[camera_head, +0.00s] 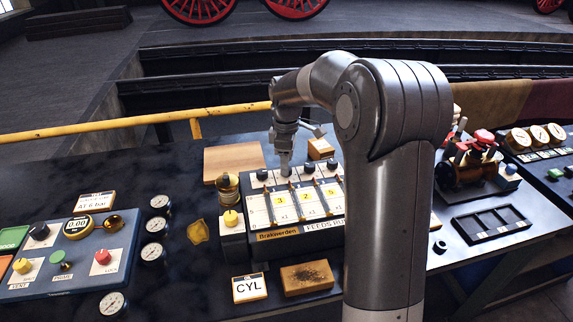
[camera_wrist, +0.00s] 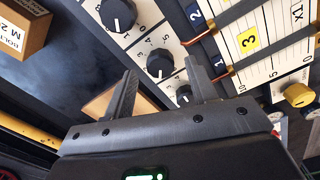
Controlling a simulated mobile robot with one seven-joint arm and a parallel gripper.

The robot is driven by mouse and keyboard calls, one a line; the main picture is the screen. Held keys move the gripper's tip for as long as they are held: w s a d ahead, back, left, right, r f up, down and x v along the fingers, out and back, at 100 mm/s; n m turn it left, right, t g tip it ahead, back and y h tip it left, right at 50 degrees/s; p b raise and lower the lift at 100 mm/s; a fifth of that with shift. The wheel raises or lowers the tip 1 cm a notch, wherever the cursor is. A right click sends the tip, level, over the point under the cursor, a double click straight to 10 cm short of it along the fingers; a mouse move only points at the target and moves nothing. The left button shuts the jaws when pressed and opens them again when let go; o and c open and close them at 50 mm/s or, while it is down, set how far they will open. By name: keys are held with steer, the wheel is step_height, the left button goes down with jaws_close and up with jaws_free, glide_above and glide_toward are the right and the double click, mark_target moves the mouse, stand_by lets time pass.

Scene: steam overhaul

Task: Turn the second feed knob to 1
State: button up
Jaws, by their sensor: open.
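The feed box (camera_head: 292,222) stands on the bench with a row of dark round knobs along its back. In the wrist view the second feed knob (camera_wrist: 160,63) is black on a white plate with a number scale. It lies between the first knob (camera_wrist: 184,95), partly behind my gripper, and another knob (camera_wrist: 118,15). My gripper (camera_wrist: 160,66) is open, its fingers on either side of the second knob. I cannot tell whether they touch it or which number it points at. In the head view my gripper (camera_head: 285,168) comes down from above and hides this knob.
A yellow knob (camera_head: 231,218) sits left of the feed box. Gauges (camera_head: 154,252) stand further left.

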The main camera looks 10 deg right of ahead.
step_height(320, 180, up, 9)
stand_by(0.3)
steer(key=s+a+r+m+t, duration=0.1)
steer(key=s+r+m, duration=0.2)
steer(key=s, duration=0.5)
steer(key=s+r+m+t, duration=0.2)
steer(key=s+m, duration=0.1)
steer(key=s, duration=0.5)
steer(key=s+f+m+t, duration=0.1)
steer(key=s+m, duration=0.3)
steer(key=s, duration=0.4)
steer(key=s+f+m+t, duration=0.1)
steer(key=s+f+m, duration=0.2)
steer(key=s, duration=0.5)
steer(key=shift+s+d+f+m+t, duration=0.2)
steer(key=shift+s+f+m+t, duration=0.1)
steer(key=shift+f+m, duration=0.15)
stand_by(1.1)
